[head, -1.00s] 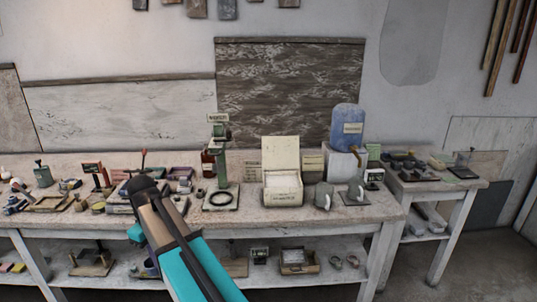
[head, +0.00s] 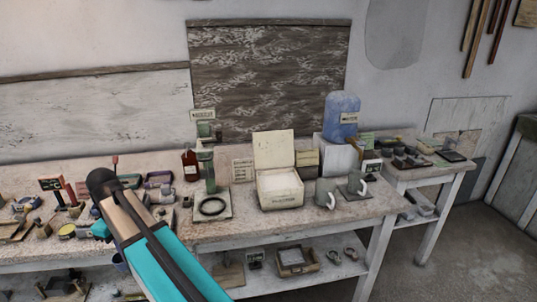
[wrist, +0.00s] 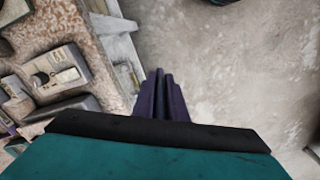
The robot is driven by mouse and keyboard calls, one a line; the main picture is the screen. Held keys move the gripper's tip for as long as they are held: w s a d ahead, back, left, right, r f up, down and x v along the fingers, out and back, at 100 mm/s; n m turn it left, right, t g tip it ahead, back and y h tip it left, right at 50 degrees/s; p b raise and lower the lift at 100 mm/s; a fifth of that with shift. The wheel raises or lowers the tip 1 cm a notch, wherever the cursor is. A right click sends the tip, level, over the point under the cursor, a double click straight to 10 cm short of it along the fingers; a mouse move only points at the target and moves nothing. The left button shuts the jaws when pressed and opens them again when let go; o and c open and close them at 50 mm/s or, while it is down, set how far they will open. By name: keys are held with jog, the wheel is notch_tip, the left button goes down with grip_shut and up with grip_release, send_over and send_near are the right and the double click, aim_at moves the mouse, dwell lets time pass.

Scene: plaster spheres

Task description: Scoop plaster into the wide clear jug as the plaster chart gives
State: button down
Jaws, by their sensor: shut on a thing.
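An open box of white powder (head: 280,186), probably the plaster, stands on the bench with its lid raised. Two grey cups or jugs with pale handles, one (head: 325,194) nearer and one (head: 357,184) on a dark plate, stand to its right; I cannot tell whether either is clear. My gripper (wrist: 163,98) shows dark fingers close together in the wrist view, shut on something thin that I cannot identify. It is hidden behind my arm in the head view.
A blue tank (head: 342,116) stands behind the cups. A green stand with a black ring (head: 212,206) and a brown bottle (head: 190,165) are left of the box. Several small tools crowd the bench's left. A lower side table (head: 445,165) and open floor (head: 470,230) lie right.

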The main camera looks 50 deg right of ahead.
jog(key=shift+w+a, duration=0.1)
jog(key=shift+w, duration=0.1)
dwell(0.3)
